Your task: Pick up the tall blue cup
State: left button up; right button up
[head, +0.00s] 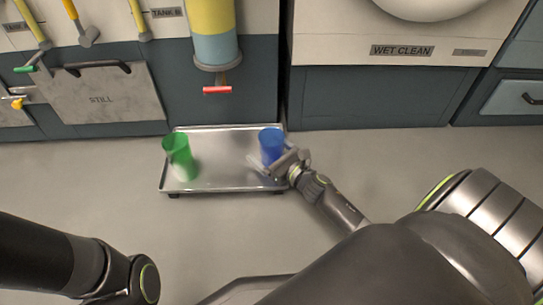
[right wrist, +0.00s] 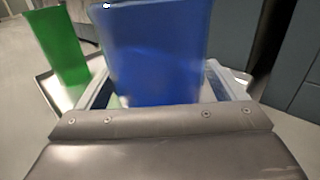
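The blue cup (head: 270,144) stands upright near the right end of a metal tray (head: 222,184) in the head view. In the right wrist view the blue cup (right wrist: 155,50) fills the middle of the picture. My right gripper (head: 277,160) is at the cup's near side, low down, with its fingers spread wide. In the right wrist view the fingers of my right gripper (right wrist: 160,88) lie on either side of the cup. Whether either finger touches it is hard to tell. My left arm shows at the lower left, but its gripper is out of view.
A green cup (head: 178,157) stands at the left part of the tray, also seen in the right wrist view (right wrist: 62,45). Dark cabinets (head: 370,98) run behind the tray. A blue and yellow cylinder (head: 214,35) hangs above it. The floor around the tray is clear.

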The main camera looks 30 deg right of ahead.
jog(key=c, duration=1.1)
jog(key=shift+o, duration=0.2)
